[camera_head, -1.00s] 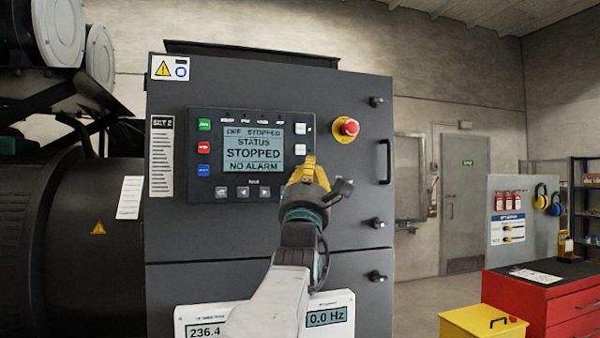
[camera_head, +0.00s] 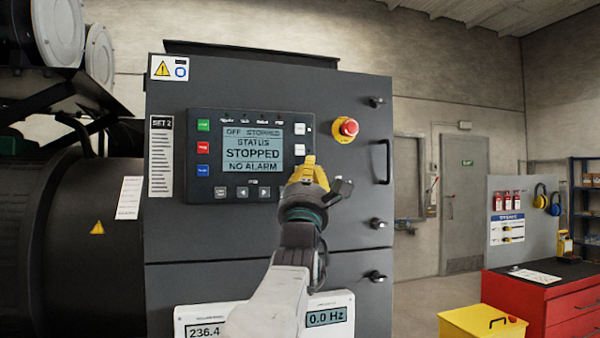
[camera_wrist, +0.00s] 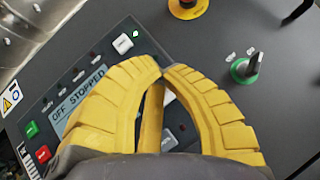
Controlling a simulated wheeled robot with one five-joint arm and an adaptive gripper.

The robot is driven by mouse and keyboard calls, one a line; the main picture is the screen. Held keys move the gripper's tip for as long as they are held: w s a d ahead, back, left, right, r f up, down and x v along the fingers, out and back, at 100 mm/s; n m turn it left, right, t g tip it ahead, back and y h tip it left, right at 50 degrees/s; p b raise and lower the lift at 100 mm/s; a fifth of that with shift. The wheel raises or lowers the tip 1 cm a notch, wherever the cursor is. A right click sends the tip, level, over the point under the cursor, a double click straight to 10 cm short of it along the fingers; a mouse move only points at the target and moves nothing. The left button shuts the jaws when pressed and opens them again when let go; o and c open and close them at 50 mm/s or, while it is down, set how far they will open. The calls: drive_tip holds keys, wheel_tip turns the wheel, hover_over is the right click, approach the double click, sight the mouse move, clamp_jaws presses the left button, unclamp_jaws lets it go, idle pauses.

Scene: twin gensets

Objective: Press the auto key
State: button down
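The control panel (camera_head: 250,155) of the dark cabinet faces me, its screen (camera_head: 252,148) reading "STOPPED" and "NO ALARM". Green (camera_head: 203,125), red (camera_head: 202,147) and blue (camera_head: 202,170) keys line its left side. White keys (camera_head: 299,129) sit on its right, and grey keys (camera_head: 243,193) run along the bottom. The key labels are too small to read, so I cannot tell which is auto. My yellow gripper (camera_head: 309,160) is at the panel's lower right edge. In the wrist view its fingertips (camera_wrist: 163,70) meet, with nothing seen between them. Contact with the panel cannot be told.
A red emergency stop (camera_head: 348,127) on a yellow plate sits right of the panel. A green rotary switch (camera_wrist: 245,68) shows in the wrist view. A door handle (camera_head: 384,160) stands out at the right. A red tool cabinet (camera_head: 545,300) and yellow box (camera_head: 480,322) stand lower right.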

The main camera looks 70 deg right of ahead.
drive_tip(key=shift+w+d+b, duration=0.5)
drive_tip(key=shift+d+b, duration=0.25)
drive_tip(key=shift+d, duration=0.05)
idle(1.3)
drive_tip(key=shift+s+a, duration=0.1)
drive_tip(key=shift+s+a+b, duration=0.35)
drive_tip(key=shift+a+b, duration=0.35)
drive_tip(key=shift+b, duration=0.3)
drive_tip(key=shift+a, duration=0.1)
idle(0.7)
